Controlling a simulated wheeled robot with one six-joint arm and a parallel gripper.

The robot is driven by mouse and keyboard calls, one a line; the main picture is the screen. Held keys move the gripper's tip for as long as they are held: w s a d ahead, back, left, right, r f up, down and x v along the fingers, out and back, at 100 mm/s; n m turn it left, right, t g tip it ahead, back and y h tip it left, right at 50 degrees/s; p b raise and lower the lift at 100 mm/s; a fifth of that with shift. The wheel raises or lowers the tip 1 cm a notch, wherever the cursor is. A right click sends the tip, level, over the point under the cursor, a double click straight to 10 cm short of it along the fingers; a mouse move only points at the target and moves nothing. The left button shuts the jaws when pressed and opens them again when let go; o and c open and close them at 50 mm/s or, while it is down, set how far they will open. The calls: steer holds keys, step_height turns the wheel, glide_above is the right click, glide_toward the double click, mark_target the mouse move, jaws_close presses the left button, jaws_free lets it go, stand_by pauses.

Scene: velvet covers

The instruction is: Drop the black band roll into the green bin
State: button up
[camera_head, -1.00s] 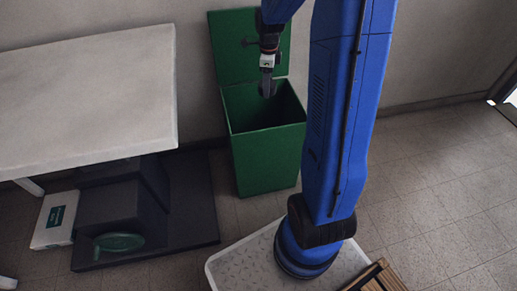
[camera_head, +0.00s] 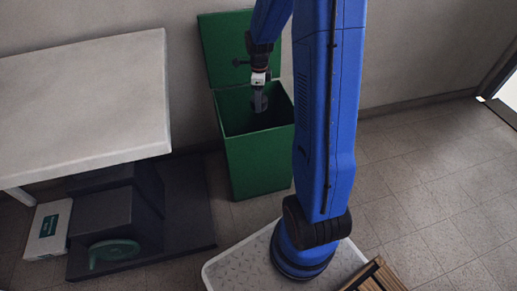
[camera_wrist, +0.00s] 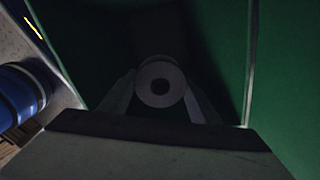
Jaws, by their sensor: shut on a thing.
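The green bin (camera_head: 259,165) stands on the floor against the wall with its lid (camera_head: 222,48) raised. My gripper (camera_head: 260,104) points down inside the bin's opening in the head view. In the wrist view my gripper (camera_wrist: 160,95) is shut on a round roll (camera_wrist: 160,68), seen end-on with a dark centre hole. The roll looks grey in this dim light, and its true colour is hard to tell. The green bin walls (camera_wrist: 220,45) surround it in the wrist view. The bin's floor is too dark to make out.
A pale table (camera_head: 85,100) stands at left. Below it are a dark machine with a green handwheel (camera_head: 114,250) and a white box (camera_head: 48,230). A wooden slatted thing (camera_head: 376,276) lies at lower right. The floor at right is clear.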

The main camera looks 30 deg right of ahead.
steer(key=o, duration=1.1)
steer(key=shift+o, duration=0.2)
step_height(320, 180, up, 17)
steer(key=shift+r, duration=0.2)
